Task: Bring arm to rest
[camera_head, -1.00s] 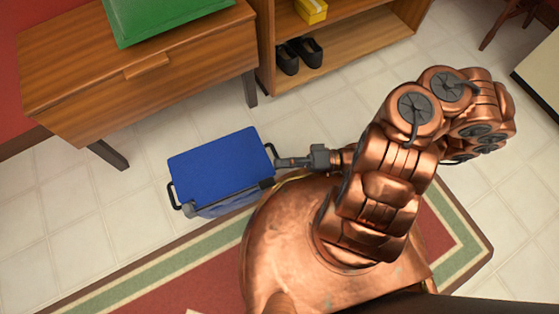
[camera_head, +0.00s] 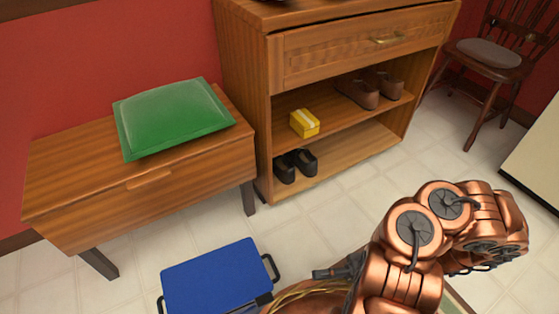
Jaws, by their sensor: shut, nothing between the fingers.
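My copper-coloured arm is folded at the lower right. My gripper (camera_head: 318,274) is a small dark tool at the lower middle, pointing left, with its fingers shut and empty. It is apart from the blue box (camera_head: 215,277), which stands on the floor to its left with black handles at its sides. The lower part of the box and of my arm is cut off by the picture's bottom edge.
A wooden bench (camera_head: 150,205) with a green cushion (camera_head: 175,115) stands at the left. A wooden shelf unit (camera_head: 340,150) holds black shoes (camera_head: 296,165), a yellow box (camera_head: 304,123) and brown shoes (camera_head: 370,88). A chair (camera_head: 490,55) stands at the upper right. Tiled floor lies between.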

